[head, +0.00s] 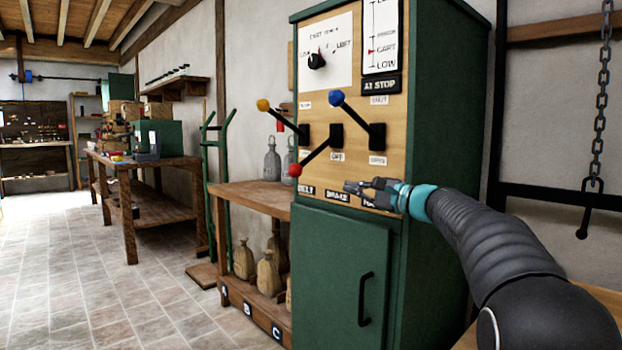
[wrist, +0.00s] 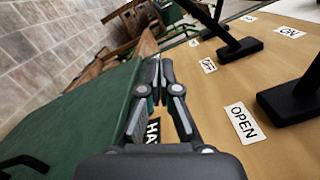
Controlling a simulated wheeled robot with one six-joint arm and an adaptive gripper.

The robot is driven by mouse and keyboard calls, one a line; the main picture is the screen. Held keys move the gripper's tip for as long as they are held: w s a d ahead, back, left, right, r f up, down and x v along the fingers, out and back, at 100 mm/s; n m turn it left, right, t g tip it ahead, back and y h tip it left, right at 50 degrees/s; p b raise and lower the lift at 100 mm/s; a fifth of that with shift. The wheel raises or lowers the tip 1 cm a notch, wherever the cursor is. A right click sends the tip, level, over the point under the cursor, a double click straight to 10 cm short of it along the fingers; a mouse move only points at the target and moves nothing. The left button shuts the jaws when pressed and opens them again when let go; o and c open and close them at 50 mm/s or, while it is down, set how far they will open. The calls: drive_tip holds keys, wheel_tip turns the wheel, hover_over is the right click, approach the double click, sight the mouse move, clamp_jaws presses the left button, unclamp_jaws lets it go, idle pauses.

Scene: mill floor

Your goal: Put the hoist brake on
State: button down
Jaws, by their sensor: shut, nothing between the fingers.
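A green cabinet (head: 345,265) bears a wooden panel with three levers. The middle lever (head: 316,154), above the BRAKE plate (head: 338,196), has a red knob (head: 295,170) and slants down to the left, by the OFF label (head: 337,157). The right lever (head: 356,117) has a blue knob and slants up. The left lever (head: 283,118) has a yellow knob and slants up. My gripper (head: 348,187) is shut and empty at the panel's lower edge, right of the red knob and apart from it. In the wrist view its fingertips (wrist: 158,65) lie left of the middle lever's mount (wrist: 238,48).
A wooden shelf unit (head: 252,196) with weights stands left of the cabinet. A chain (head: 602,100) with a hook hangs at the right. A workbench (head: 140,172) stands farther back. The tiled floor at the left is clear.

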sight(315, 153)
drive_tip(key=w+a+r, duration=0.2)
drive_tip(key=w+a, duration=0.2)
drive_tip(key=a, duration=0.6)
drive_tip(key=shift+w+a, duration=0.2)
drive_tip(key=shift+a, duration=0.1)
drive_tip(key=shift+p, duration=0.3)
